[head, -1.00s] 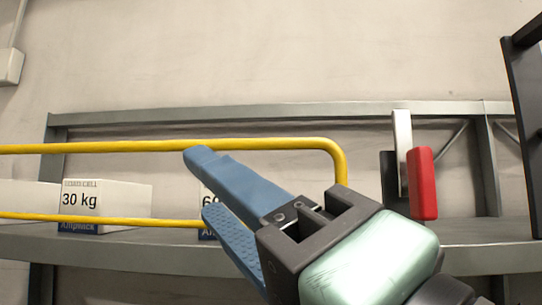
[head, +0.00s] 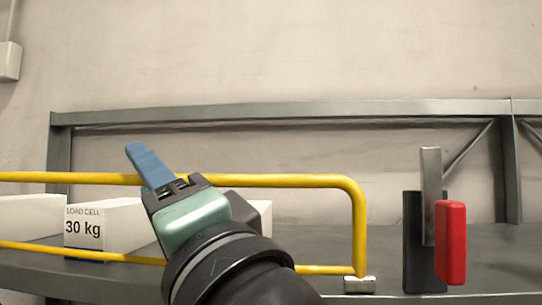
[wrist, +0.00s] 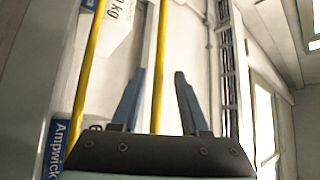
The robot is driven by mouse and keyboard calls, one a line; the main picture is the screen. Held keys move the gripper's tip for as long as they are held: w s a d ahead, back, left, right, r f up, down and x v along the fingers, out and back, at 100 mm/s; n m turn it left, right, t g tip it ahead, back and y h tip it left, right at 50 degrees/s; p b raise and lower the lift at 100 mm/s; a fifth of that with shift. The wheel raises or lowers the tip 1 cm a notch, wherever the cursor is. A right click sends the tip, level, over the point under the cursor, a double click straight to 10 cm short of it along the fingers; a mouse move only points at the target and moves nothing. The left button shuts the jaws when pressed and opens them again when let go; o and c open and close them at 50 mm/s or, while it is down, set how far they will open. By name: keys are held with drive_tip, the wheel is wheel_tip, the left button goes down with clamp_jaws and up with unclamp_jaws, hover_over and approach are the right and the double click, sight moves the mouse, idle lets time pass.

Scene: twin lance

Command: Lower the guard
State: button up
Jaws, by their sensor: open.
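The guard is a yellow tubular rail (head: 300,181) with a long top bar, a rounded right corner and a lower bar. It stands upright along the front of a grey shelf. My gripper (head: 137,152) is at the top bar, left of its corner. One blue finger shows above the bar in the head view; the other is hidden. In the wrist view, my gripper (wrist: 160,74) is open, with a yellow bar (wrist: 160,60) running between its two blue fingers. Contact cannot be told. A second yellow bar (wrist: 90,70) runs to the left.
A red handle (head: 451,243) and metal bar on a dark plate stand right of the rail. A small metal block (head: 360,285) sits at the rail's lower right corner. White load cell boxes (head: 85,228) stand behind the rail. The wall above is clear.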

drive_tip(key=shift+w+a, duration=0.2)
drive_tip(key=shift+w, duration=0.1)
clamp_jaws()
idle(1.3)
